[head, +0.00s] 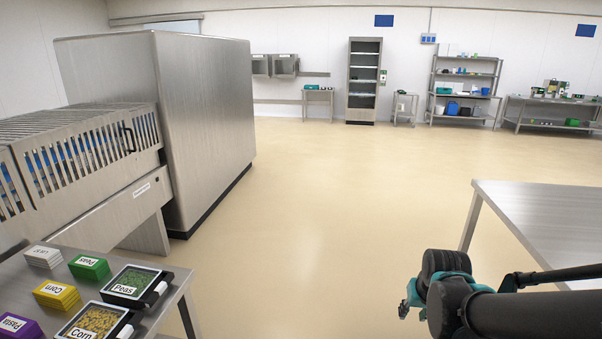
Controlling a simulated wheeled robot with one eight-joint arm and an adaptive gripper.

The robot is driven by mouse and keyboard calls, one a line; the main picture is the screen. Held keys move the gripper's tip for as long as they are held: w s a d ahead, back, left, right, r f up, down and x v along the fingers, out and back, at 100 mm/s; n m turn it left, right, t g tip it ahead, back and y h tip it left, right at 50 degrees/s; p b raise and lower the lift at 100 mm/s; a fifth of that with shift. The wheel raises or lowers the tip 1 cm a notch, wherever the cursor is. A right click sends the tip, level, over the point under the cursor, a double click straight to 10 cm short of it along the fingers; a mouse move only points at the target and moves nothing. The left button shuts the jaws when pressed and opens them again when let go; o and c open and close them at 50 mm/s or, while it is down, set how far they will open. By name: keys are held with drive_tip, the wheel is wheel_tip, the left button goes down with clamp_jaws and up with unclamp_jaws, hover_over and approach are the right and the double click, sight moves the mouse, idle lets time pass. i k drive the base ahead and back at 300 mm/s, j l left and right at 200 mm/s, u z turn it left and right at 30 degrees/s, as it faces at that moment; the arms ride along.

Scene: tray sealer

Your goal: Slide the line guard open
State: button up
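The line guard (85,150) is a slotted stainless cover on the machine at the left, with blue showing through its slots. A small black handle (130,138) is on its front face near the right end. The guard appears to lie down over the line, against the tall steel cabinet. My gripper (408,302), with teal parts, is at the lower right, far from the guard and over open floor beside the right table. Its fingertips are small and turned away, so its opening is unclear. Nothing is visibly held in it.
A steel table at the lower left bears labelled boxes (90,267) and trays of peas (135,285) and corn (93,321). A tall steel cabinet (200,120) stands behind the guard. A bare steel table (560,215) is at the right. The floor (320,200) between is clear.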

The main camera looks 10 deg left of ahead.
sight(46, 127)
drive_tip(key=i+u, duration=0.2)
drive_tip(key=i, duration=0.45)
drive_tip(key=i+l+u, duration=0.2)
drive_tip(key=i, duration=0.4)
drive_tip(key=i+l+u, duration=0.2)
drive_tip(key=i, duration=0.45)
drive_tip(key=j, duration=0.1)
